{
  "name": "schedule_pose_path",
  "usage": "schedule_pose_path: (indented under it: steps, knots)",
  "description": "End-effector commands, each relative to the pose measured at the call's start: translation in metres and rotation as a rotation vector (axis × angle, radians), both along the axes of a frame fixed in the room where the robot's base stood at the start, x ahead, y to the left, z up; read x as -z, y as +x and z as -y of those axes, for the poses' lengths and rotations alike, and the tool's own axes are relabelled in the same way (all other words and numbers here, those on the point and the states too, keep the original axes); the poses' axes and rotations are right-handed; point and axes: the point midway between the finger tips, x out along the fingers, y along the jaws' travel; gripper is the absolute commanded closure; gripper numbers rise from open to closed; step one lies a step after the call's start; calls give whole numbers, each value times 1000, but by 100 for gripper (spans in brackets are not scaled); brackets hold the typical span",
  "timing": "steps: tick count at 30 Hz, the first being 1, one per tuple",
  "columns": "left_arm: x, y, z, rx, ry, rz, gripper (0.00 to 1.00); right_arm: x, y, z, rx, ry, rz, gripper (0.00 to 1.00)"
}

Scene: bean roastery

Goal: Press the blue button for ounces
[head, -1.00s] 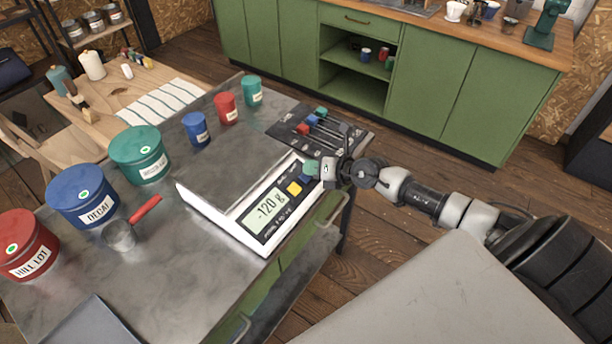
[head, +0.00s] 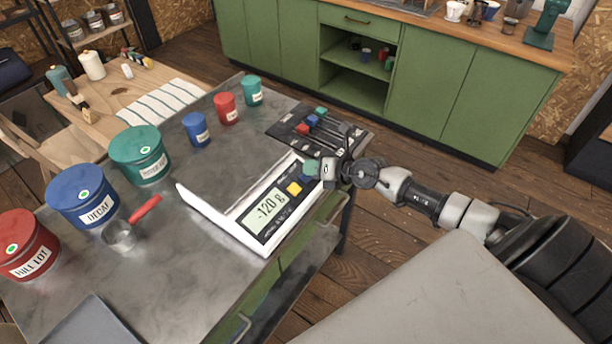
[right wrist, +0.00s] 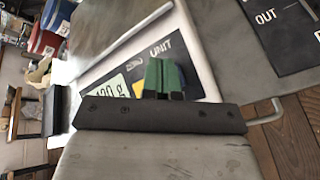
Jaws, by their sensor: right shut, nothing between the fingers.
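A white scale (head: 232,228) with a steel pan sits at the right edge of the metal table. Its dark panel has a display (head: 269,211) reading -120 g and a yellow button (head: 294,188). The blue button (head: 306,177) is beyond the yellow one, mostly covered by my right gripper (head: 312,169). That gripper is shut and empty, with its green fingertips at the panel. In the right wrist view the shut green fingers (right wrist: 164,76) overlap the panel beside the yellow button (right wrist: 140,89). I cannot tell whether they touch the blue button. My left gripper is not in view.
Red (head: 24,246), blue (head: 84,196) and green (head: 139,157) tins stand on the left of the table, with a red-handled scoop (head: 120,233). Small coloured cups (head: 226,108) stand behind the scale. A dark board (head: 318,128) with coloured pieces lies just beyond the scale.

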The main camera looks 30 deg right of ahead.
Motion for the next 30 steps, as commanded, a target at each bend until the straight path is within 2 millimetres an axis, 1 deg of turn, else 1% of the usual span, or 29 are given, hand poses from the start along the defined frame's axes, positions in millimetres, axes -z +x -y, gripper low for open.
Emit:
schedule_pose_path:
  steps: [7, 14, 30]
  knots:
    - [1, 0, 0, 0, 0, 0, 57, 1, 0, 0, 0, 1, 0, 100]
    - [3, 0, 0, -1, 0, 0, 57, 8, 3, -1, -1, 1, 0, 100]
    - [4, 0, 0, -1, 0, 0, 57, 10, 3, -1, 0, 0, 0, 100]
